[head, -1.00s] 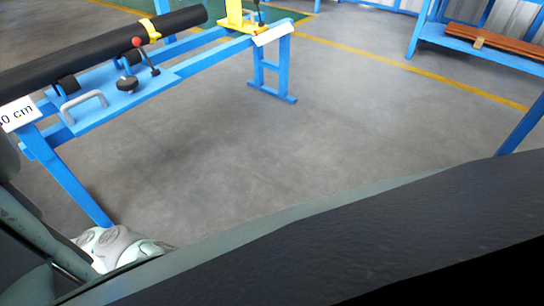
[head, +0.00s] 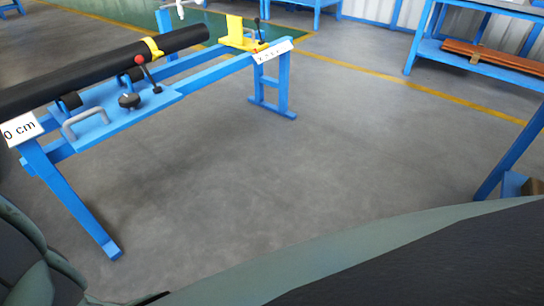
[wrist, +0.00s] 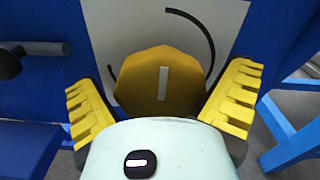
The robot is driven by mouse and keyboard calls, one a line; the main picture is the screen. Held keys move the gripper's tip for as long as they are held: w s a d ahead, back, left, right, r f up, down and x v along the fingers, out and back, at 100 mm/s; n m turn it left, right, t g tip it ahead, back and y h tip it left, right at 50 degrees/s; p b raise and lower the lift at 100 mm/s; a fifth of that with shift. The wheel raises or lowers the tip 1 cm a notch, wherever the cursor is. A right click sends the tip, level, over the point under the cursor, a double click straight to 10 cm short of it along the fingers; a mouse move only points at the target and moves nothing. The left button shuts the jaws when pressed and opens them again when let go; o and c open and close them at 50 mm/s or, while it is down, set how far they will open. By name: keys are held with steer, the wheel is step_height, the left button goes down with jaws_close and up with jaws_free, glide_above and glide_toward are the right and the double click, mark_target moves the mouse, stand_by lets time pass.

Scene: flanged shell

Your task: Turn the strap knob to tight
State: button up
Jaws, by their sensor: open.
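A yellow, many-sided knob (wrist: 160,82) with a white pointer line shows in the wrist view, in front of a white panel. The pointer stands nearly upright. A black curved scale (wrist: 200,28) runs around its top right, with another short piece at its left. My gripper (wrist: 162,92) is open, its two ribbed yellow fingers on either side of the knob, with visible gaps. The knob's lower part is hidden behind a pale rounded body. In the head view, a yellow strap (head: 152,47) goes around the black pipe (head: 100,70). My gripper is not in the head view.
A blue stand (head: 70,195) carries the pipe, a black round knob (head: 130,101), a red-balled lever (head: 140,60) and a grey handle (head: 85,118). In the wrist view, a dark bar (wrist: 35,48) projects at upper left. The grey floor (head: 300,150) is clear.

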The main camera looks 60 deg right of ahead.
steer(key=c, duration=1)
steer(key=shift+s+f+b, duration=0.1)
steer(key=shift+f+b, duration=0.05)
steer(key=shift+b, duration=0.8)
